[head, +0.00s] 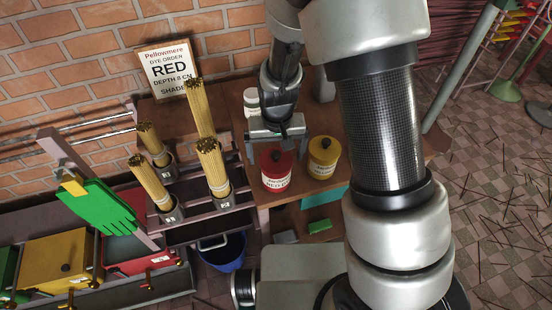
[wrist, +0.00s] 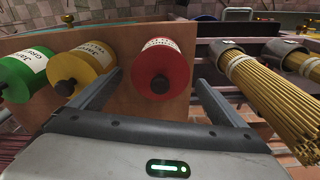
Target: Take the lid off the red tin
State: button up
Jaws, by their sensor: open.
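The red tin (head: 276,172) stands on the small wooden table, its lid on, with a dark round knob on top. In the wrist view the red tin (wrist: 178,58) shows from above, its knob (wrist: 160,84) toward me and its white label on the far side. My gripper (head: 277,138) is open and empty, just behind and above the red tin in the head view. In the wrist view the two fingers (wrist: 155,95) stand apart on either side of the knob. I cannot tell the exact height above the lid.
A yellow tin (head: 323,158) stands close to the right of the red one. A green tin (wrist: 28,75) stands beyond the yellow in the wrist view. Bundles of incense sticks (head: 212,168) stand upright in holders at left. A blue bucket (head: 222,250) is below.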

jog(key=c, duration=1.1)
jog(key=shift+r, duration=0.15)
